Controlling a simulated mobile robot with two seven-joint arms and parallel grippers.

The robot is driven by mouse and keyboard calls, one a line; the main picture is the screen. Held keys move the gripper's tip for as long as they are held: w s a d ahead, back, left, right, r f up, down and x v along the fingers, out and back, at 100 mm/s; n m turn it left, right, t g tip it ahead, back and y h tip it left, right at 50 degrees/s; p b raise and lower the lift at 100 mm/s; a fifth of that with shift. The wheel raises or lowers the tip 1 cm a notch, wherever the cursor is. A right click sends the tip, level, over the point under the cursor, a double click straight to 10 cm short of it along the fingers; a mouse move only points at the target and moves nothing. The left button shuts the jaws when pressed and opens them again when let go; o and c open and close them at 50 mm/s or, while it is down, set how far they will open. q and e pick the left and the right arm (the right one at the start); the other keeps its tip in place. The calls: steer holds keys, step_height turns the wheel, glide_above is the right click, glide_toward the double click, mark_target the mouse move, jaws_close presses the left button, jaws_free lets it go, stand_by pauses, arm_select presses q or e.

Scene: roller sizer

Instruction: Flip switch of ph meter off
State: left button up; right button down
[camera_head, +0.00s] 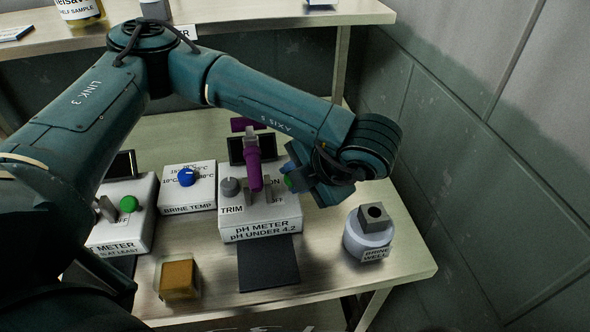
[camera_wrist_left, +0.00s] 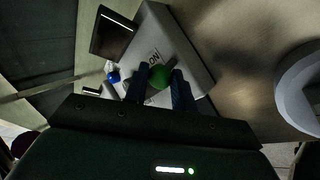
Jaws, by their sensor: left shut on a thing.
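The pH meter (camera_head: 262,228) is a white box with a dark screen, a grey TRIM knob and ON and OFF marks, in the middle of the table. Its switch has a green knob (camera_head: 290,183), which also shows in the wrist view (camera_wrist_left: 159,76). My left gripper (camera_head: 293,181) reaches in from the right side of the meter and is shut on this green knob, one dark finger on each side. The switch's lever is mostly hidden, so I cannot tell its position. My right gripper is in neither view.
A purple upright piece (camera_head: 254,168) stands close by the gripper at the pH meter. A brine temp box (camera_head: 188,198) and another meter with a green knob (camera_head: 129,204) stand left. A brine well (camera_head: 368,238) stands right; an amber block (camera_head: 179,277) is in front.

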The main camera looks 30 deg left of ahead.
arm_select(q)
steer(key=shift+s+d+f+t+y+b, duration=0.2)
steer(key=shift+t+y, duration=0.1)
steer(key=shift+t, duration=0.1)
steer(key=shift+s+d+f+t+y+b, duration=0.1)
steer(key=shift+s+t+y+b, duration=0.1)
steer(key=shift+t+y, duration=0.15)
steer(key=o, duration=1)
steer(key=shift+c, duration=0.2)
steer(key=v, duration=1.3)
steer(key=shift+b, duration=0.45)
steer(key=shift+s+d, duration=0.1)
steer(key=shift+d, duration=0.05)
